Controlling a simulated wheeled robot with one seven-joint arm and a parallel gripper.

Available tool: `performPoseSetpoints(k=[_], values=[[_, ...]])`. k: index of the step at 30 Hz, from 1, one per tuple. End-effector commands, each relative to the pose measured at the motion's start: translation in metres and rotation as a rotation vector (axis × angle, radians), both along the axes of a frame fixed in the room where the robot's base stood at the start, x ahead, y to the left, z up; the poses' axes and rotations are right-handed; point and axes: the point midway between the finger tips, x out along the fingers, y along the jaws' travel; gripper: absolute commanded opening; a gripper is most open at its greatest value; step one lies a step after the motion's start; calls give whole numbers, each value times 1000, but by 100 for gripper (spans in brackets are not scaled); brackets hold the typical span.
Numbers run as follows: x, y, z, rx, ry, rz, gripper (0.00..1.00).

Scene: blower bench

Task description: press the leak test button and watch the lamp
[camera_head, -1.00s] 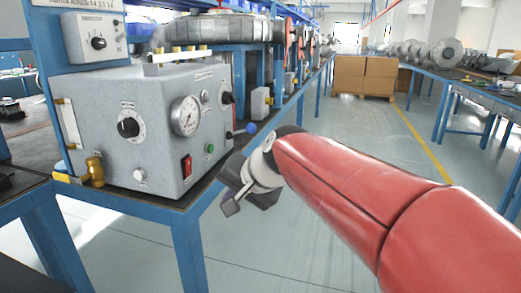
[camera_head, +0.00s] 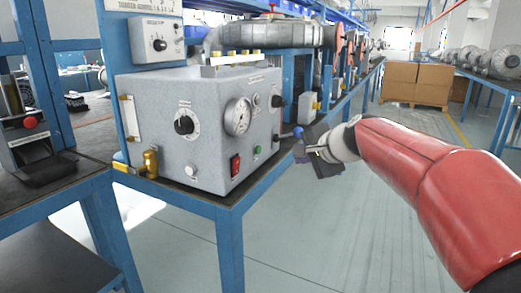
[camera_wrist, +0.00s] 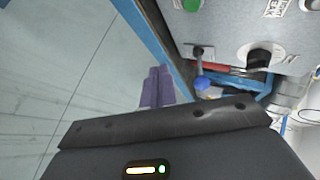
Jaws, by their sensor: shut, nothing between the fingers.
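The grey test box (camera_head: 160,110) stands on the blue-framed bench, its front panel facing the aisle. The panel carries a gauge (camera_head: 238,117), a green button (camera_head: 257,149), a red switch (camera_head: 235,165), a white knob (camera_head: 191,170) and a small round fitting (camera_head: 256,99) that may be the lamp. The panel labels are too small to read in the head view. The wrist view shows a green button (camera_wrist: 192,4) near a partly cut label reading "LEAK". My gripper (camera_head: 312,152) is shut and empty, right of the panel and apart from it. Its purple fingers (camera_wrist: 156,88) point toward the bench edge.
A lever with a blue ball (camera_head: 298,132) sticks out of the panel's right side, close to my gripper; the ball also shows in the wrist view (camera_wrist: 202,83). A brass fitting (camera_head: 150,163) stands at the box's left. The aisle floor to the right is free.

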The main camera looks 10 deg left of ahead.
Motion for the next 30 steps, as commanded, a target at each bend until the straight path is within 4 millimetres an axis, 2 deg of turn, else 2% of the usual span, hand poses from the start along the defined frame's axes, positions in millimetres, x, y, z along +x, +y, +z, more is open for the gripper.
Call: performPoseSetpoints(k=[15,21,30], values=[[23,64,3,-1,1,3,0],[27,74,1,-1,1,1,0],[27,76,0,-1,0,1,0]])
